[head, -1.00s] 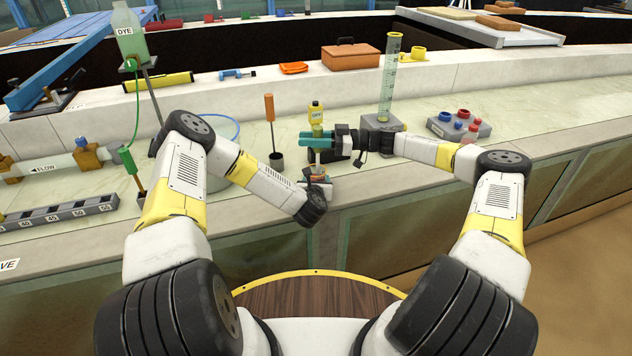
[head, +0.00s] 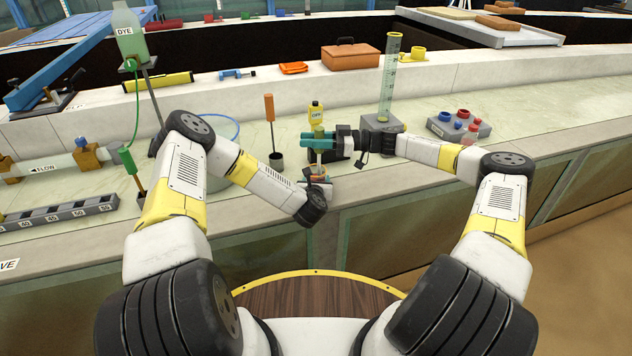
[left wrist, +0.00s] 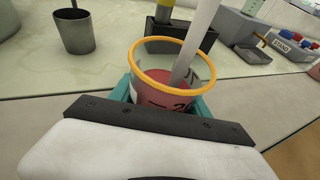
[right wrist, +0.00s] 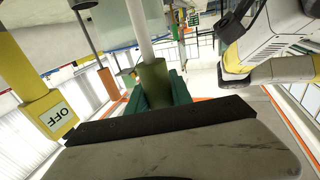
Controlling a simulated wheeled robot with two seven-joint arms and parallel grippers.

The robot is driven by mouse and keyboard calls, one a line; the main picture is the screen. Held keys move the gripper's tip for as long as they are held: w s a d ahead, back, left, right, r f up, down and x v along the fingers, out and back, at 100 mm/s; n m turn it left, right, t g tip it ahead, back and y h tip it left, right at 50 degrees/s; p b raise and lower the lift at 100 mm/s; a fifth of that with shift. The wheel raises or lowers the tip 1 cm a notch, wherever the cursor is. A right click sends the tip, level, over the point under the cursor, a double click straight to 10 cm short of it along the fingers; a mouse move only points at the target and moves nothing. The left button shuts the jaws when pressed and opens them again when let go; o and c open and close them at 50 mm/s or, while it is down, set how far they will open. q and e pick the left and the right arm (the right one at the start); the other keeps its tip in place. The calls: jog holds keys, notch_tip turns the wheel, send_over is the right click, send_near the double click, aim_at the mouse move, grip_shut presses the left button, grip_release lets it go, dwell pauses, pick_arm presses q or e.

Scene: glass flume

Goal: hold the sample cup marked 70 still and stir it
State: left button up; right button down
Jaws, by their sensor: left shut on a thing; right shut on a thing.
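The sample cup (left wrist: 160,92) has an orange rim and reddish contents. It stands upright between the teal jaws of my left gripper (left wrist: 165,100), which are shut on it. Dark marks show on its side, but I cannot read them as a number. In the head view the cup (head: 318,171) is small and partly hidden. My right gripper (head: 319,141) is shut on the olive-green grip of a stirring rod (right wrist: 154,82), above the cup. In the left wrist view the pale rod (left wrist: 196,42) slants down inside the cup's rim.
A yellow box marked OFF (head: 316,113) is just behind my right gripper. A dark holder with an orange-handled tool (head: 270,108) stands to the left. A measuring cylinder (head: 390,80) and a grey stand with red and blue pieces (head: 458,125) are to the right.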

jog(key=shift+a, duration=0.1)
notch_tip(320, 180, up, 13)
jog(key=shift+s+a, duration=0.15)
jog(key=shift+a, duration=0.25)
dwell(1.0)
pick_arm(q)
jog(key=o, duration=1.5)
jog(key=shift+c, duration=0.2)
jog(key=v, duration=1.1)
jog(key=shift+s+r, duration=0.15)
jog(key=shift+s, duration=0.25)
jog(key=shift+d, duration=0.1)
pick_arm(e)
jog(key=shift+d, duration=0.1)
